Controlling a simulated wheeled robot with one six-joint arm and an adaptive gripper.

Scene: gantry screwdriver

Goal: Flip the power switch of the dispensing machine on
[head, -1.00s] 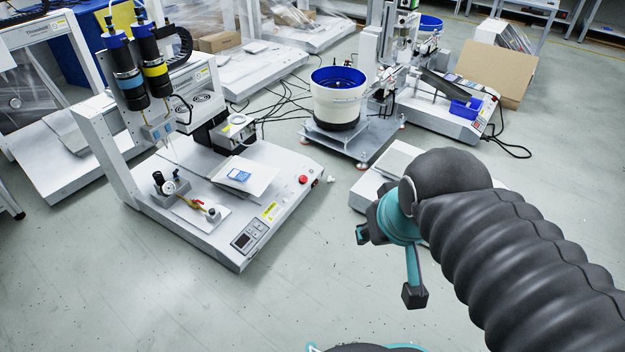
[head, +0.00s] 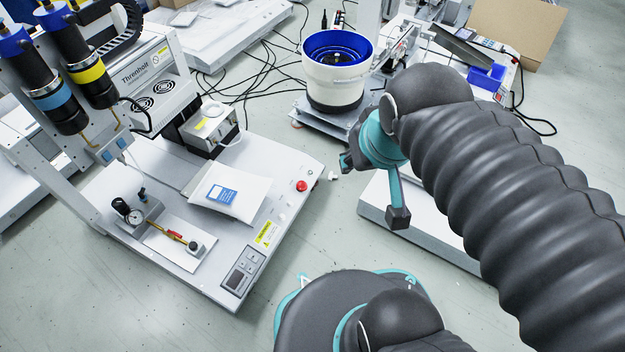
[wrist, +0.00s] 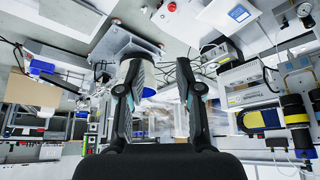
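The dispensing machine (head: 285,160) stands at the left in the head view, a white gantry unit with two dark cartridges. Its red round button (head: 301,186) sits near the right corner of the base. A control panel (head: 241,270) with a small display is on the near corner. I cannot make out the power switch or its position. In the wrist view, which is upside down, the red button (wrist: 172,7) is at the top and the fingers of my gripper (wrist: 156,68) are spread, with nothing between them.
A white bowl feeder (head: 335,85) with a blue inside stands behind, with cables (head: 262,75) on the floor beside it. A low white base (head: 440,235) lies behind my arm. A cardboard sheet (head: 515,30) is at the back right.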

